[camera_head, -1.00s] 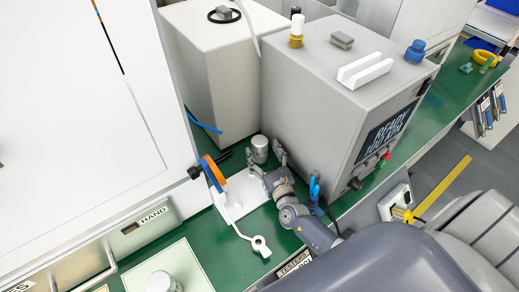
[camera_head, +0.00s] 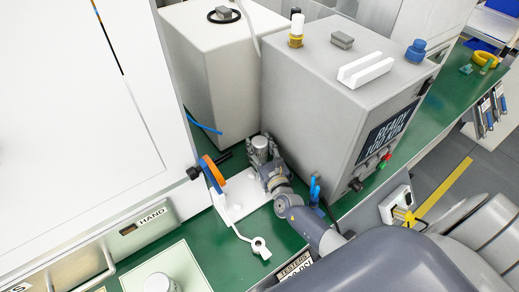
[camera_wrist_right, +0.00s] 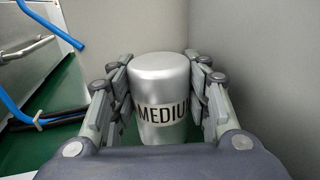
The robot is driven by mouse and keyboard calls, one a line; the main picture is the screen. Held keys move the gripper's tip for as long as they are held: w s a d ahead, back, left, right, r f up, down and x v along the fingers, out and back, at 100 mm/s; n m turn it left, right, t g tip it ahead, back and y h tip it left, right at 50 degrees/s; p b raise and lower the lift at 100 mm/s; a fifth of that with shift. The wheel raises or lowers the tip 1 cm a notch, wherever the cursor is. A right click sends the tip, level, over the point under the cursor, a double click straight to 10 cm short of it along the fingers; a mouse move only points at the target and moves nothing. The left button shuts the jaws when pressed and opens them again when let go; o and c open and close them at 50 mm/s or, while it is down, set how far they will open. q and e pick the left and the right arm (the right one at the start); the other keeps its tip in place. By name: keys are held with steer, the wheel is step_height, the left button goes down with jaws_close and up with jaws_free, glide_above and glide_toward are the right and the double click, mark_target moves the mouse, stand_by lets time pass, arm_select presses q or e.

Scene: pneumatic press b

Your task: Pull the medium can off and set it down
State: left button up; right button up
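The medium can (camera_head: 260,146) is a silver cylinder standing upright by the far end of a white plate (camera_head: 247,193), between two large boxy machines. In the right wrist view the medium can (camera_wrist_right: 160,100) faces me with a label reading "MEDIU", its edge cut off by a finger. My right gripper (camera_head: 262,160) has its fingers on both sides of the can, and in the wrist view its pads (camera_wrist_right: 161,95) appear to press against it. The can's base is partly hidden. My left gripper is not in view.
A grey machine (camera_head: 335,100) stands close to the right of the can, and a cream box (camera_head: 215,85) behind it. Another can (camera_head: 160,284) stands on a pale mat (camera_head: 190,262) at the front.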

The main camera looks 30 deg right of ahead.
mark_target(259, 141)
steer(key=o, duration=0.5)
steer(key=c, duration=0.6)
steer(key=shift+r+p, duration=1.5)
steer(key=shift+r, duration=0.4)
steer(key=shift+r, duration=0.1)
steer(key=shift+r+p, duration=1.65)
steer(key=shift+r, duration=0.25)
